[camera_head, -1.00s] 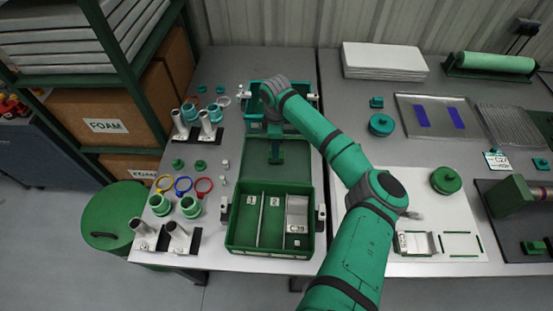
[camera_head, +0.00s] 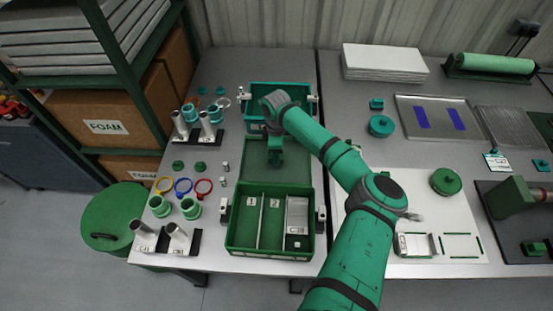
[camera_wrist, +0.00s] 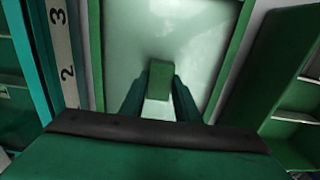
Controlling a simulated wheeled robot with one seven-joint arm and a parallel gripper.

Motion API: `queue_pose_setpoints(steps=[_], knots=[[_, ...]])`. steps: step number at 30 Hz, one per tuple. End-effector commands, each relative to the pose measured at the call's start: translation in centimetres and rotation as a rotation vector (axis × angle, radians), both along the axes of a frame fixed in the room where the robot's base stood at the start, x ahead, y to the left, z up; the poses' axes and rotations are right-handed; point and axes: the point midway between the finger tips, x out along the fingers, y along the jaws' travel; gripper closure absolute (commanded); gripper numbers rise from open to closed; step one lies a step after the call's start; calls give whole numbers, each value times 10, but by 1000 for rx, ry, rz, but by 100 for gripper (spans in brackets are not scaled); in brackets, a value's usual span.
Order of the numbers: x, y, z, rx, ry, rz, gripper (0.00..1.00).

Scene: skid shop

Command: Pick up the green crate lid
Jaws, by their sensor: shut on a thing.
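The green crate lid (camera_head: 296,168) is a flat panel with a raised rim, lying between the green crate and the teal crate. In the wrist view the lid (camera_wrist: 205,35) fills the middle, with a block handle (camera_wrist: 160,78) standing up from it. My gripper (camera_wrist: 158,90) is shut on this handle, one finger on each side. In the head view my gripper (camera_head: 275,157) points down at the middle of the lid and hides the handle. Whether the lid is clear of the table cannot be told.
The open green crate (camera_head: 234,246), with dividers and parts inside, stands just in front of the lid. The teal crate (camera_head: 252,92) is just behind it. Coloured rings, green caps and tubes stand to the left. A numbered strip (camera_wrist: 63,45) runs beside the lid.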

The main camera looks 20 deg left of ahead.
Motion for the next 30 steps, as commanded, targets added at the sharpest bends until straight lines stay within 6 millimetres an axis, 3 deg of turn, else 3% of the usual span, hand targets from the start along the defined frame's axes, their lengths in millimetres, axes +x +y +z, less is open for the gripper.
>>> queue_pose_setpoints(steps=[8, 13, 25, 30], knots=[[0, 0, 9, 1, -1, 0, 100], [1, 1, 33, 4, -2, 0, 100], [-51, -2, 90, 2, 1, 3, 100], [-77, -3, 102, 3, 1, 3, 100]])
